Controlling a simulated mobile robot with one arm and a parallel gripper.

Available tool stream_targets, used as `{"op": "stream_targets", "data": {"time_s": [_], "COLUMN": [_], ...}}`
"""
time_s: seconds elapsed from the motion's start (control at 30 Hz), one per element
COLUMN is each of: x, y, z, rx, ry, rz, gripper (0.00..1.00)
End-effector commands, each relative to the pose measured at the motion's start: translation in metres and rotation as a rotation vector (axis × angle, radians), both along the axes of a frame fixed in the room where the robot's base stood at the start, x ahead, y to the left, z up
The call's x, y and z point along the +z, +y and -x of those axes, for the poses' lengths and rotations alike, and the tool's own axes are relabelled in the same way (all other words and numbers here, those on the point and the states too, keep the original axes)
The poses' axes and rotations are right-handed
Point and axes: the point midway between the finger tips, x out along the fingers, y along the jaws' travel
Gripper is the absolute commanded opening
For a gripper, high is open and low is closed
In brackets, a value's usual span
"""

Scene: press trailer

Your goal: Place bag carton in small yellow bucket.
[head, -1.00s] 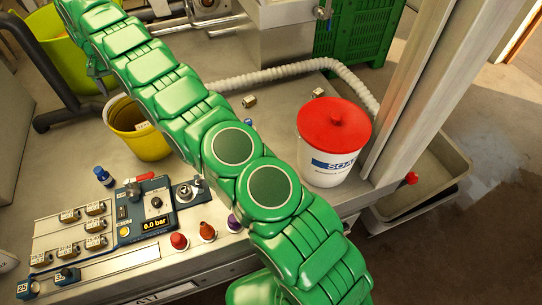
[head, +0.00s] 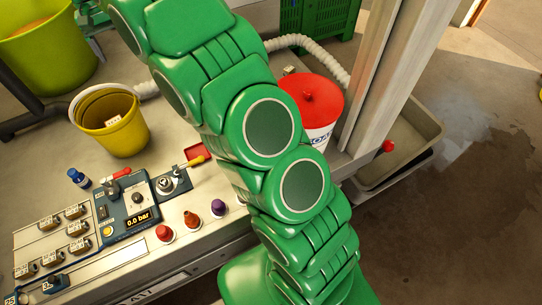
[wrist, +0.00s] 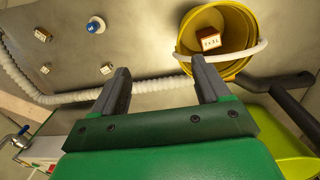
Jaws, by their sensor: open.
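The small yellow bucket (head: 122,140) stands upright on the grey bench at the left in the head view. A small pale carton with dark print, which looks like the bag carton (head: 113,120), lies inside it. In the wrist view the bucket (wrist: 240,25) is at the upper right, with its pale handle across the rim, and the carton (wrist: 209,40) shows inside it. My gripper (wrist: 158,82) is open, with nothing between its fingers. The right finger points toward the bucket and is apart from the carton. The gripper is out of the head view.
A large yellow-green bin (head: 45,50) stands behind the bucket. A red-lidded white tub (head: 318,105) is partly behind my arm. A control panel (head: 125,208), a blue-capped bottle (head: 78,179) and coloured caps occupy the front bench. A ribbed hose (wrist: 60,98) crosses behind small brass blocks.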

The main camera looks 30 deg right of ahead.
Motion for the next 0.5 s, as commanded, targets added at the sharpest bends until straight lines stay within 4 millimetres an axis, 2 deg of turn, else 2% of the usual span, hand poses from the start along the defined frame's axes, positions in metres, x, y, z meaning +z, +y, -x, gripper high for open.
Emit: {"op": "stream_targets", "data": {"time_s": [0.2, 0.5], "x": [0.022, 0.041], "y": [-0.036, -0.079], "z": [0.042, 0.105], "rx": [-0.005, -0.010], "ry": [0.015, 0.030], "rz": [0.004, 0.003], "gripper": [0.76, 0.76]}}
